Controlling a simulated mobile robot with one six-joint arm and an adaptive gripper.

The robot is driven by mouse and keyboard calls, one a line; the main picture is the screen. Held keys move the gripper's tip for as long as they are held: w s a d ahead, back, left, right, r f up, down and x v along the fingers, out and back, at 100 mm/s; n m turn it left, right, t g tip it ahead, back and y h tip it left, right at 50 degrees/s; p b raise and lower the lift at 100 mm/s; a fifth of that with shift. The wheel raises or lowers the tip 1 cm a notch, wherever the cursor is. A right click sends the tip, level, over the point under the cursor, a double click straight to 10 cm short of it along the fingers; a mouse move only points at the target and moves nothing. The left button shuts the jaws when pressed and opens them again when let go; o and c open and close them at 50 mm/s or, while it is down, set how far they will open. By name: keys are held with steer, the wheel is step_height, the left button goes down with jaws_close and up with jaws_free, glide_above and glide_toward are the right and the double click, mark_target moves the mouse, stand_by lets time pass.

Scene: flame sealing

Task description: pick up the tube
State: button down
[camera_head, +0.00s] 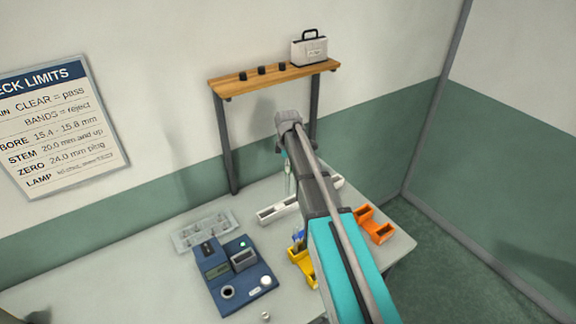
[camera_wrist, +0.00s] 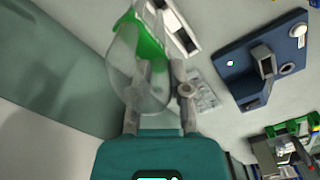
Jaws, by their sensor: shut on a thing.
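The tube (camera_wrist: 122,72) is clear, see-through glass and looms large in the wrist view, with a bright green patch at its upper end. I cannot tell if the green belongs to the tube or lies behind it. My gripper (camera_wrist: 160,85) is shut on the tube, its two grey fingers partly behind the glass. In the head view the tube (camera_head: 287,178) is a thin pale-green upright shape below my wrist, above the white rack (camera_head: 275,212) and apart from the table as far as I can tell. My arm hides the fingers there.
A blue gauge station (camera_head: 235,275) with a lit green lamp stands on the table (camera_head: 150,275), in front of a clear tray (camera_head: 203,231). A yellow holder (camera_head: 302,266) and an orange holder (camera_head: 376,226) flank my arm. A wooden shelf (camera_head: 270,80) stands behind.

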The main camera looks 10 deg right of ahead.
steer(key=shift+r, duration=0.4)
stand_by(0.5)
steer(key=shift+w+a+r+p, duration=0.1)
steer(key=shift+w+r+p, duration=0.1)
steer(key=shift+p, duration=0.25)
steer(key=shift+w+a+r+m+p, duration=0.2)
steer(key=shift+w+r+p, duration=0.15)
steer(key=shift+r+p, duration=0.15)
steer(key=shift+w+a+r+m+p, duration=0.1)
steer(key=shift+w+a+r+p, duration=0.1)
steer(key=shift+w+r+p, duration=0.2)
steer(key=shift+s, duration=0.2)
